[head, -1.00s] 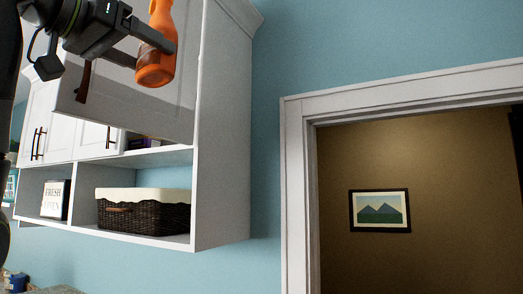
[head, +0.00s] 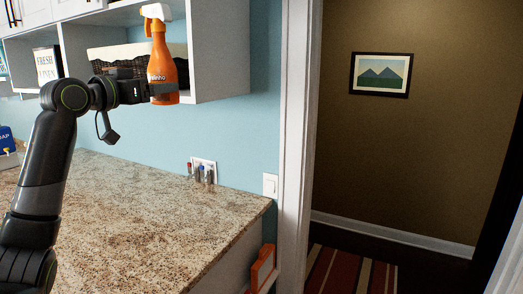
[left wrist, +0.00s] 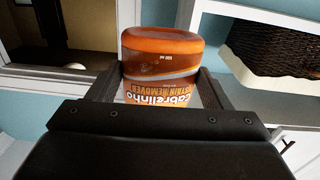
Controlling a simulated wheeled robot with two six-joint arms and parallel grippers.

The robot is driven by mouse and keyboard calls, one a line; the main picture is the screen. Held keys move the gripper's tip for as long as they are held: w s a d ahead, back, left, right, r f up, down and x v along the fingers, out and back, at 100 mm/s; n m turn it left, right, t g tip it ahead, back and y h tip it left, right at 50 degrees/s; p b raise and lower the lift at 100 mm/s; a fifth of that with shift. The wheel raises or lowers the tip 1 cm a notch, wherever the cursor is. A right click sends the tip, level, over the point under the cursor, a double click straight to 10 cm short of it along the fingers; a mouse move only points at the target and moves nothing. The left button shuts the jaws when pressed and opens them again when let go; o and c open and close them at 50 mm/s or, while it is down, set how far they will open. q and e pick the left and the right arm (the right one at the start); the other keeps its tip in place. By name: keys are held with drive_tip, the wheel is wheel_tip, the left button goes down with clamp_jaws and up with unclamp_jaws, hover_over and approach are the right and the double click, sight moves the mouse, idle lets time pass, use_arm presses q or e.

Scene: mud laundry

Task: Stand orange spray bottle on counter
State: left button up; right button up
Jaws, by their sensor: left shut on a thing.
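The orange spray bottle (head: 162,68) has a white spray head and is upright in the head view. My left gripper (head: 163,90) is shut on its lower part and holds it in the air, in front of the open shelf. In the left wrist view the bottle (left wrist: 160,65) sits between the two fingers, its label upside down and its base at the top of the picture. The speckled granite counter (head: 150,220) lies below the bottle, clearly apart from it. My right gripper is not in view.
A dark wicker basket (head: 108,55) stands in the wall shelf behind the bottle. A blue container (head: 7,140) is at the far left. The counter's middle is bare. A doorway opens at right.

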use_arm(q)
drive_tip(key=s+a+f, duration=0.1)
drive_tip(key=s+f, duration=0.2)
drive_tip(key=f, duration=1.2)
drive_tip(key=s+a+f, duration=0.1)
drive_tip(key=s+f, duration=0.3)
drive_tip(key=f, duration=1.1)
drive_tip(key=s+d+f, duration=0.1)
drive_tip(key=s+f, duration=0.4)
drive_tip(key=s, duration=0.3)
drive_tip(key=s+d+f+m+h, duration=0.1)
drive_tip(key=s+f, duration=0.3)
drive_tip(key=s, duration=0.5)
drive_tip(key=s+d+f, duration=0.1)
drive_tip(key=s+f, duration=0.4)
drive_tip(key=s, duration=0.3)
drive_tip(key=w+d+f+n+y+b, duration=0.1)
drive_tip(key=d+f+b, duration=0.2)
drive_tip(key=f+b, duration=0.8)
drive_tip(key=shift+w+d+b, duration=0.2)
drive_tip(key=shift+d+b, duration=0.05)
drive_tip(key=shift+b, duration=0.5)
